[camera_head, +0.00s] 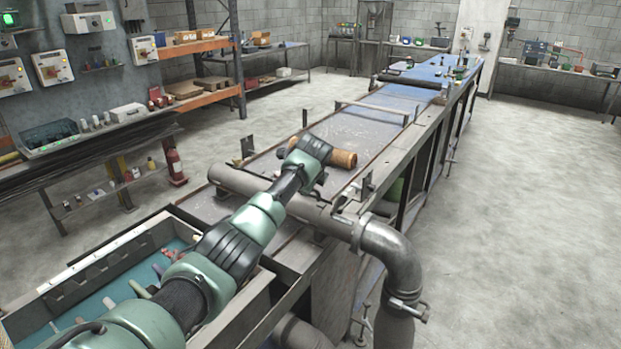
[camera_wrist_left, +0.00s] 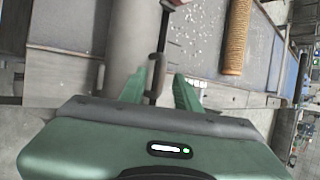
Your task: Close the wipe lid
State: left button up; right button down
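I cannot surely pick out the wipe lid in either view. A thick grey pipe (camera_head: 335,222) crosses the near end of the long bench; it also shows in the left wrist view (camera_wrist_left: 122,48). A dark bar like a handle (camera_wrist_left: 161,48) stands along the pipe's side. My left gripper (camera_wrist_left: 160,76) has its two green fingers apart, one on each side of this bar. I cannot tell whether either finger touches it. In the head view my left gripper (camera_head: 312,168) is over the pipe, with its fingertips hidden. My right gripper is not in view.
A brown mesh-like roll (camera_head: 342,158) lies on the bench (camera_head: 360,128) just beyond the pipe. An open crate with a blue inside (camera_head: 95,300) holds small items at the lower left. The pipe bends down in an elbow (camera_head: 392,258). The floor to the right is clear.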

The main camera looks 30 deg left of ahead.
pick_arm(q)
jog(key=shift+b+v, duration=0.3)
jog(key=shift+v, duration=1.55)
jog(key=shift+w+r, duration=0.1)
jog(key=shift+w, duration=0.05)
jog(key=shift+d, duration=0.1)
